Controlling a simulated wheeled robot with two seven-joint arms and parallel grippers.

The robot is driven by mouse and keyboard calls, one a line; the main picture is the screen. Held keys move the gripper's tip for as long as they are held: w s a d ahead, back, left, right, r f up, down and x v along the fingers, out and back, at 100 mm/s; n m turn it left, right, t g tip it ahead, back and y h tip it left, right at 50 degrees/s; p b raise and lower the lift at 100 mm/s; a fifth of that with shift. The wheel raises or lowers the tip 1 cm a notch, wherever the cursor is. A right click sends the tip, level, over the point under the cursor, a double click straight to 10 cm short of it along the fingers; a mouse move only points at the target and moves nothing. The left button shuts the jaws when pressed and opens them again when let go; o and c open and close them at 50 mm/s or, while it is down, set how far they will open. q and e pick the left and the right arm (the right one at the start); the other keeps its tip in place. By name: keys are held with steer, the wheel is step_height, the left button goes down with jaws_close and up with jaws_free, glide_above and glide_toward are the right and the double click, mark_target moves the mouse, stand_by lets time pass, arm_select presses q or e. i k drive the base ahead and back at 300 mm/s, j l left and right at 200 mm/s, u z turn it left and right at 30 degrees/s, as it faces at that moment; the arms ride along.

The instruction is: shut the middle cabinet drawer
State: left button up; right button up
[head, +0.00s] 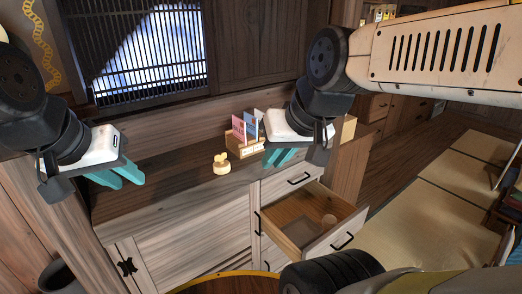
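The cabinet (195,228) is pale wood with a dark top. Its middle drawer (327,240) is pulled out and open, with a black bar handle (342,241) on its front. The drawer above (291,179) is shut. My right gripper (277,158) is above the cabinet top, up and left of the open drawer and apart from it; its teal fingers look parted and hold nothing visible. My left gripper (122,178) is over the left part of the cabinet top, far from the drawer, with its teal fingers parted and empty.
A wooden holder (243,148) with cards stands on the cabinet top close to my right gripper. A small yellowish figurine (221,164) stands left of it. Tatami floor (425,215) lies clear to the right of the drawer. A round wooden edge (225,284) shows at the bottom.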

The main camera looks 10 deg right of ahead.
mark_target(313, 199)
steer(key=z, duration=1.45)
steer(key=i+u, duration=0.35)
